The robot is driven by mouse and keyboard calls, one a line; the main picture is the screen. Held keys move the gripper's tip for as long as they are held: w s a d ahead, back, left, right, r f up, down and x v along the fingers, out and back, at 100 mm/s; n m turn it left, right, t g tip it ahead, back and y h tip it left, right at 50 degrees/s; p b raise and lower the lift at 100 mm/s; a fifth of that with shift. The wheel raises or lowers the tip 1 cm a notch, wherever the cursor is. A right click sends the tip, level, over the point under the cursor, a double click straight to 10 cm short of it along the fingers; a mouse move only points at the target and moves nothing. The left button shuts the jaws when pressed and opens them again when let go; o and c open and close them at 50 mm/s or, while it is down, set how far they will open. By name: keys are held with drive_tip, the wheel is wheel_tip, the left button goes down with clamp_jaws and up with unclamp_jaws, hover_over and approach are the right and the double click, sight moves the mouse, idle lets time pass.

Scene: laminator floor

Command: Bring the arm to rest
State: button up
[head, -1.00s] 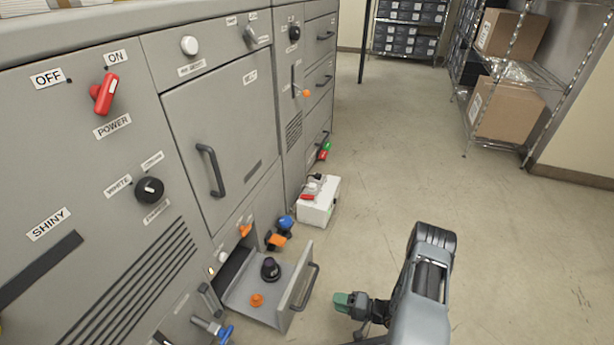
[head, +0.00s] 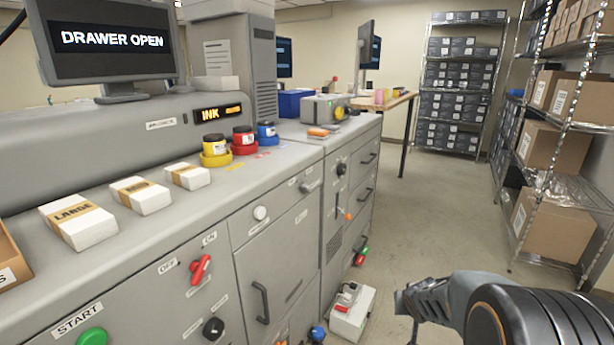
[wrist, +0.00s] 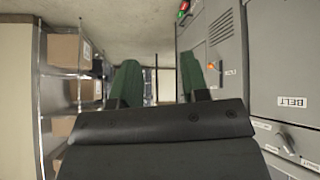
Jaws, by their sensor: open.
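My arm (head: 500,310) reaches into the lower right of the head view, over the floor beside the grey machine (head: 290,230). In the wrist view my gripper (wrist: 160,82) shows two green fingers, spread apart with nothing between them. The fingers point along the aisle, with the machine front on the right and shelving on the left. The fingertips cannot be made out in the head view.
A white box (head: 352,313) stands on the floor by the machine. Wire shelving (head: 568,125) with cartons lines the right side. The aisle floor (head: 425,225) between is clear. A monitor (head: 112,45) reads DRAWER OPEN.

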drive_tip(key=s+a+r+n+g+y+p, duration=0.1)
drive_tip(key=s+a+r+p, duration=0.4)
drive_tip(key=s+r, duration=0.4)
drive_tip(key=s+a+r+n+g+y+p, duration=0.1)
drive_tip(key=s+a+r+g+p, duration=0.1)
drive_tip(key=s+a+r+p, duration=0.3)
drive_tip(key=s+v, duration=0.1)
drive_tip(key=v, duration=0.8)
drive_tip(key=shift+a, duration=0.35)
drive_tip(key=shift+s, duration=0.1)
